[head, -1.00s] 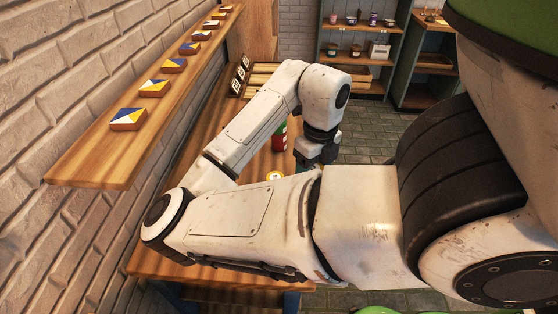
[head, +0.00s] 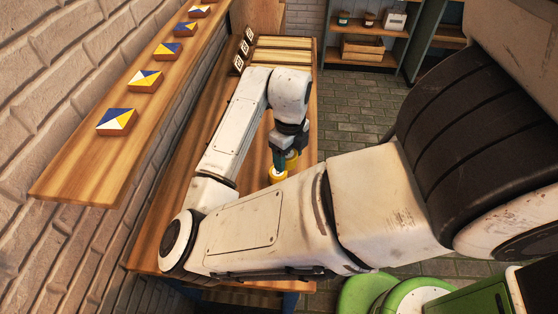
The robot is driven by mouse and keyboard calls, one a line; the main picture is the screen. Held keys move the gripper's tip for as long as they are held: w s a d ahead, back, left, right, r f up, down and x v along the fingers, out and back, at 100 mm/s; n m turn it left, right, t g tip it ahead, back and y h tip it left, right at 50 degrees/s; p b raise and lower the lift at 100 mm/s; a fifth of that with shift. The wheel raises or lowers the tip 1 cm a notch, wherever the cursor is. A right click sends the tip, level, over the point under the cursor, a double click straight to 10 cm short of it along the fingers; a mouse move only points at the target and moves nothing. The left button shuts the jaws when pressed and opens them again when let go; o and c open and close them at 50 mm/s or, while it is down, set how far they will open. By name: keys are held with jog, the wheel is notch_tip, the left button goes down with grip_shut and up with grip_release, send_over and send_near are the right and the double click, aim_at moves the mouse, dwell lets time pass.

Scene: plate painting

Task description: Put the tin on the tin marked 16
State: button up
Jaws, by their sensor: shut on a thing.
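My gripper (head: 284,160) reaches down over the wooden table (head: 168,235), near its right side. It is shut on a small tin (head: 292,157), of which only a yellowish-green part shows between the fingers. A yellow tin (head: 277,175) with a pale top stands just below and in front of the gripper. My forearm partly covers it, and no number can be read on it. Whether the held tin touches the yellow one I cannot tell.
A wall shelf (head: 60,185) on the left carries several blue, yellow and white tiles. Number plaques (head: 243,50) and a slatted rack (head: 283,57) stand at the table's far end. Shelving (head: 368,45) is behind. Stone floor lies right of the table.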

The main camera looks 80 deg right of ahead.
jog(key=w+d+f, duration=0.1)
jog(key=w+f, duration=0.1)
jog(key=f, duration=0.1)
jog(key=w+d+f, duration=0.1)
jog(key=f, duration=0.1)
jog(key=shift+d+f+p, duration=0.1)
jog(key=shift+d+p, duration=0.25)
jog(key=shift+p, duration=0.05)
jog(key=shift+f, duration=1.5)
jog(key=shift+f, duration=0.2)
jog(key=o, duration=1.1)
jog(key=shift+o, duration=0.2)
jog(key=shift+r, duration=0.2)
notch_tip(320, 180, up, 12)
jog(key=b, duration=0.1)
